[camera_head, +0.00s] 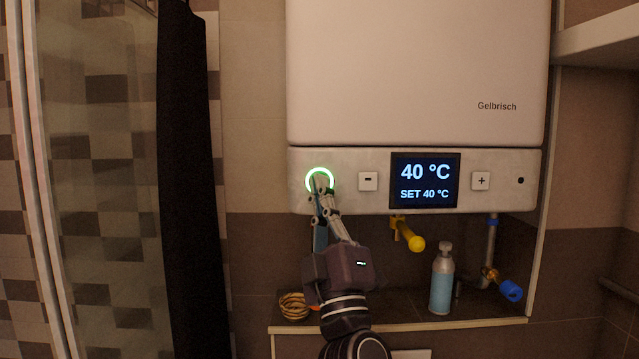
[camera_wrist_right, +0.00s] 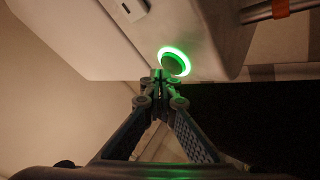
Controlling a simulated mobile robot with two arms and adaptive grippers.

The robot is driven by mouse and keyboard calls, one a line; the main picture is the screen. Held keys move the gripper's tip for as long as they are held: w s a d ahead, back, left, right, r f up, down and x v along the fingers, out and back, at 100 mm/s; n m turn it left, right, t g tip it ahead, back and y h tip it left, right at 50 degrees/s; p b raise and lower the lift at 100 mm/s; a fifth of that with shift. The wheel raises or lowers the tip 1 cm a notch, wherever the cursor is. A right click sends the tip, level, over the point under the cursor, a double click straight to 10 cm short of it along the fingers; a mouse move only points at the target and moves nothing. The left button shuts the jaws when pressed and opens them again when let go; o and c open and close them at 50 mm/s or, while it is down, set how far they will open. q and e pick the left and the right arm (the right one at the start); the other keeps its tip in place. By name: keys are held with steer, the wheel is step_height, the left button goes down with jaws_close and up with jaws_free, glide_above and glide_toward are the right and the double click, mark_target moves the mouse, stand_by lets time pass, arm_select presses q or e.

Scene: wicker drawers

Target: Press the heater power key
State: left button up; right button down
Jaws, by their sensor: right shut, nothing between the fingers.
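The heater (camera_head: 415,75) is a large white wall unit marked Gelbrisch, with a control panel along its bottom. Its round power key (camera_head: 318,172) at the panel's left has a glowing green ring. The display (camera_head: 424,180) is lit and reads 40 °C and SET 40 °C. My right gripper (camera_head: 321,184) is shut and empty, with its tips over the lower part of the key. In the right wrist view the green-lit key (camera_wrist_right: 174,62) shows just beyond the fingertips (camera_wrist_right: 161,77). I cannot tell whether the tips touch it. My left gripper is not in view.
Minus (camera_head: 368,181) and plus (camera_head: 480,181) keys flank the display. Below are a yellow-handled valve (camera_head: 410,236), a blue-handled valve (camera_head: 510,290), a bottle (camera_head: 442,280) and a coiled item (camera_head: 293,306) on a shelf. A dark curtain (camera_head: 190,180) hangs at left.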

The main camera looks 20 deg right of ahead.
steer(key=s+a, duration=0.1)
steer(key=s, duration=0.4)
steer(key=shift+s+a+p, duration=0.4)
steer(key=shift+p, duration=0.05)
steer(key=shift+f+h, duration=0.1)
steer(key=shift+h, duration=0.2)
